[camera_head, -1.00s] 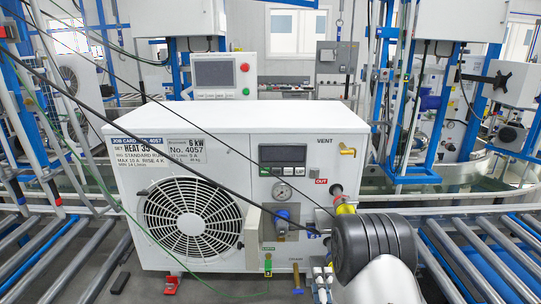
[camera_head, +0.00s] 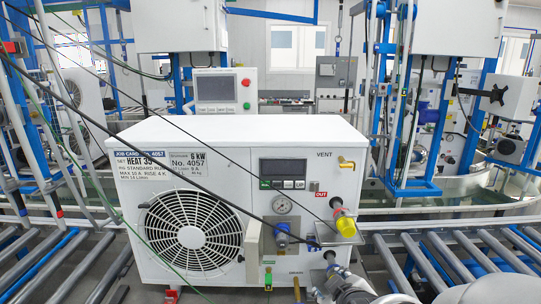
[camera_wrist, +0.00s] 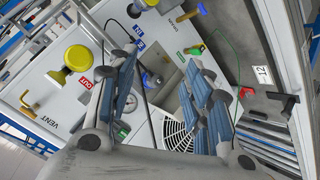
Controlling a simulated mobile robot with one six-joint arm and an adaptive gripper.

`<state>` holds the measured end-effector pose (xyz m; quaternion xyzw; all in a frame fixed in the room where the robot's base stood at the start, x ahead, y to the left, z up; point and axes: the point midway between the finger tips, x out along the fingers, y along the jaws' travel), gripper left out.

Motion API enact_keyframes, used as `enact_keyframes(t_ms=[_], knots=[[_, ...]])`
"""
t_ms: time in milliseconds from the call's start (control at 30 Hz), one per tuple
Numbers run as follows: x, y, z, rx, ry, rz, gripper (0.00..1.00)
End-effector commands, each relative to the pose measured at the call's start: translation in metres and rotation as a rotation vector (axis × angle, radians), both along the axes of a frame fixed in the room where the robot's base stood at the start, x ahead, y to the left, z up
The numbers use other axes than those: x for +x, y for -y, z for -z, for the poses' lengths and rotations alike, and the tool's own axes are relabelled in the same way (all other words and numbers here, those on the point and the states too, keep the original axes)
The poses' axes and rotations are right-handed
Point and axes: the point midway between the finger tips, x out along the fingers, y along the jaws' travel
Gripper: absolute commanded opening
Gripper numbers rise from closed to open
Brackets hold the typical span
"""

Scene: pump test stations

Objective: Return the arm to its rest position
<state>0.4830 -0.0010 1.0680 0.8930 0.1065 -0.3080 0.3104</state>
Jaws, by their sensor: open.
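My arm's end shows at the bottom of the head view, where only a part of my gripper (camera_head: 345,287) is in frame. In the wrist view its two fingers (camera_wrist: 163,75) stand apart with nothing between them. Behind them is the front of the white pump unit (camera_head: 245,200), which also fills much of the wrist view (camera_wrist: 50,100). The unit's yellow-capped OUT fitting (camera_head: 346,222) is clear of my gripper in the head view; a yellow fitting also shows in the wrist view (camera_wrist: 78,58). The fingertips' distance from the panel is hard to judge.
Roller conveyors (camera_head: 55,265) run left of the unit and more rollers (camera_head: 470,262) lie to the right. A fan grille (camera_head: 194,231), gauge (camera_head: 282,205) and small valves sit on its front. Thin cables cross in front. Blue frames (camera_head: 175,85) stand behind.

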Motion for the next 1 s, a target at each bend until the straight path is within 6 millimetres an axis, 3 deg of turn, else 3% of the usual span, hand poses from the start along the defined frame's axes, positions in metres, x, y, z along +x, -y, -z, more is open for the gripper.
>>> enact_keyframes(t_ms=[33,200,400,500,633,800,1000], knots=[[-0.018,0.0,-0.015,0.051,-0.034,0.042,0.46],[-0.095,0.0,-0.037,0.217,-0.207,0.211,0.46],[-0.187,0.0,-0.05,0.354,-0.379,0.411,0.46],[-0.219,0.0,-0.052,0.39,-0.434,0.482,0.46],[-0.24,0.0,-0.052,0.41,-0.471,0.529,0.46],[-0.244,0.0,-0.052,0.414,-0.481,0.54,0.46],[-0.243,0.0,-0.052,0.413,-0.48,0.539,0.33]])
